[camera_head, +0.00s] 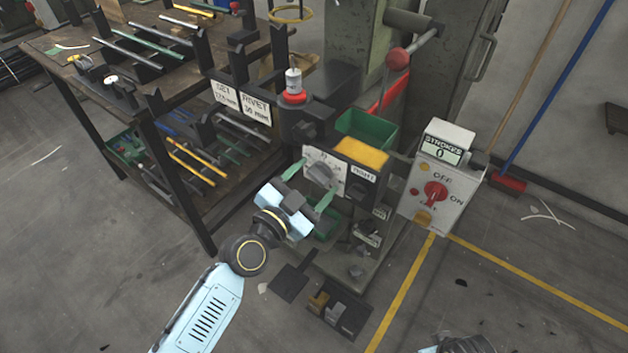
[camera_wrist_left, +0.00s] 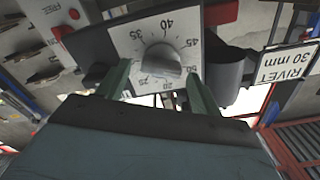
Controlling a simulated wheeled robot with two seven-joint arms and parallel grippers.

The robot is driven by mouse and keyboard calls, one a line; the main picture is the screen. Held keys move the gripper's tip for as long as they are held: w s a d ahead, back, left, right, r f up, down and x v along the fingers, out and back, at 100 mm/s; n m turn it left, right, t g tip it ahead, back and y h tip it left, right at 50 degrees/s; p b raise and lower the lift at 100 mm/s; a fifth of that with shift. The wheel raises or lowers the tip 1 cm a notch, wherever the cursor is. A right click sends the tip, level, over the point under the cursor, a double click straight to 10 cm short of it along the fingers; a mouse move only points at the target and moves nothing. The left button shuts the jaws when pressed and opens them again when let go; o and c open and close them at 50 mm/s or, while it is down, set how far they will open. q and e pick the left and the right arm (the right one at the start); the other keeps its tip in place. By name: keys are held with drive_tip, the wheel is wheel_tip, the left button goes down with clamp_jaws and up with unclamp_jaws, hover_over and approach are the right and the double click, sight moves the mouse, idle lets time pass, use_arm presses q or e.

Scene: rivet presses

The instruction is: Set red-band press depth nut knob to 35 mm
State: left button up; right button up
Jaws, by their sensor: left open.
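The grey depth knob (camera_head: 319,176) sits on a white dial plate (camera_head: 339,182) on the front of the press, which carries a red stripe (camera_head: 392,93). In the left wrist view the knob (camera_wrist_left: 160,62) is a rounded grey grip on the dial plate (camera_wrist_left: 192,36), with 40 near the top and 45 to its right. The knob's exact setting is hard to read. My left gripper (camera_head: 308,186) is open, its green fingers pointing at the dial. In the wrist view the fingers (camera_wrist_left: 160,88) stand on either side of the knob, seemingly without gripping it.
A sign reading RIVET 30 mm (camera_head: 257,107) hangs left of the press. A control box (camera_head: 437,180) with a red switch stands right. A green bin (camera_head: 366,130) and yellow block (camera_head: 360,153) sit above the dial. A rod rack (camera_head: 150,100) stands left.

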use_arm(q)
drive_tip(key=shift+w+d, duration=0.2)
drive_tip(key=shift+w, duration=0.1)
drive_tip(key=c, duration=1)
